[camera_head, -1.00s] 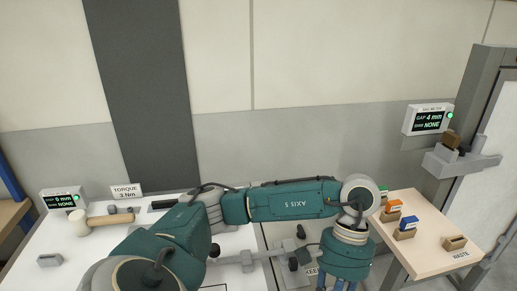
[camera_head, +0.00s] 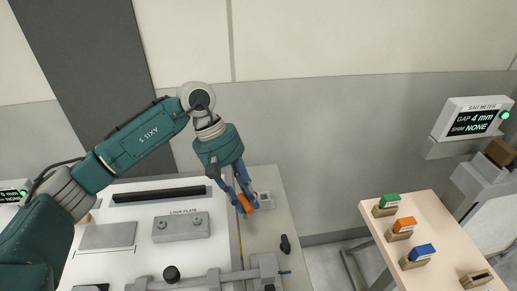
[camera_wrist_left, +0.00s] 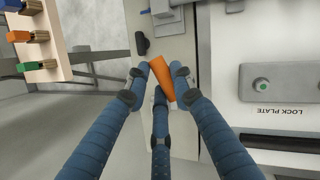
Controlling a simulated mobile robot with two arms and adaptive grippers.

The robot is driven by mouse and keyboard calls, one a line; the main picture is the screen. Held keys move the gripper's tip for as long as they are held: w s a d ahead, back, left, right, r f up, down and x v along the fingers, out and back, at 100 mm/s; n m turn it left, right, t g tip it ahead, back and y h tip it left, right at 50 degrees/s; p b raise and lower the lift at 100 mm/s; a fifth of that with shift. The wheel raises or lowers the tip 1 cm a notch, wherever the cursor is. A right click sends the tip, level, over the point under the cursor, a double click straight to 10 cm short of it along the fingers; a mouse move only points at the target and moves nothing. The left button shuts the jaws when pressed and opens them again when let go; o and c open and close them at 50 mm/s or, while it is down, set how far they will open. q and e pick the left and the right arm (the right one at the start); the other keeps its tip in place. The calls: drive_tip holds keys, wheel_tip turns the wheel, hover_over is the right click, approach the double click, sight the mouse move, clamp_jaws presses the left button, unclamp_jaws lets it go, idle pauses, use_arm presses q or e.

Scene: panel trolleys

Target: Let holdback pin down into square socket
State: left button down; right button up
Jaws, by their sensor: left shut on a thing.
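My left gripper (camera_head: 241,200) reaches down over the right part of the white bench. It is shut on an orange piece, which I take for the holdback pin (camera_head: 246,203); the pin is tilted. In the left wrist view the orange pin (camera_wrist_left: 167,80) lies between the blue fingers (camera_wrist_left: 163,84). A small light grey block (camera_head: 265,200) stands just right of the pin in the head view; it may be the square socket, but its opening is not clear. I cannot tell whether the pin touches it. My right gripper is not in view.
The lock plate (camera_head: 181,227) and a black bar (camera_head: 158,195) are left of the gripper. A black handle (camera_head: 285,244) and a grey rail (camera_head: 222,276) lie in front. A side table (camera_head: 440,235) holds green, orange and blue pieces. A sag meter (camera_head: 472,119) is on the right.

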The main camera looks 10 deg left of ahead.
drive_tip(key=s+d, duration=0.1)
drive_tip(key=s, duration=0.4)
use_arm(q)
drive_tip(key=w+d+r+n+t, duration=0.1)
drive_tip(key=w+r+n+t, duration=0.1)
drive_tip(key=w+r+n, duration=0.3)
drive_tip(key=w+d+n+t, duration=0.1)
drive_tip(key=w+n, duration=0.1)
drive_tip(key=w, duration=0.4)
wheel_tip(320, 180, down, 8)
drive_tip(key=b, duration=0.6)
drive_tip(key=shift+r+b, duration=0.2)
drive_tip(key=shift+b, duration=0.1)
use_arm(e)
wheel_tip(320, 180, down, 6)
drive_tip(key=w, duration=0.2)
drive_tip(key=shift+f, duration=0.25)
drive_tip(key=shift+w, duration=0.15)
